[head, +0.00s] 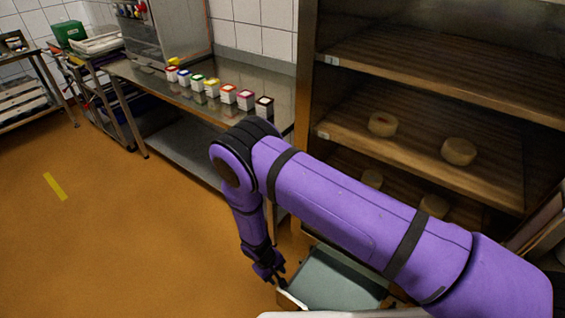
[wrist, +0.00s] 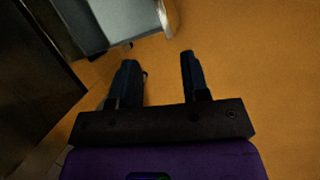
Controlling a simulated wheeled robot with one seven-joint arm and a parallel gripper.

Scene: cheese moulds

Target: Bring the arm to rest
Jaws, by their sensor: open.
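My purple arm reaches out from the lower right in the head view and bends down at the elbow. My gripper (head: 272,276) hangs low beside the left edge of a grey-green tray or box (head: 335,280). In the wrist view my gripper (wrist: 160,75) is open, its two dark fingers apart with only orange floor between them. The same grey container (wrist: 120,18) shows at the top, ahead of the left finger. I see nothing held.
A wooden-shelved rack (head: 420,145) with round cheeses (head: 458,151) stands at the right. A steel table (head: 150,82) carries a row of small coloured boxes (head: 228,94). A green box (head: 68,32) sits far back.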

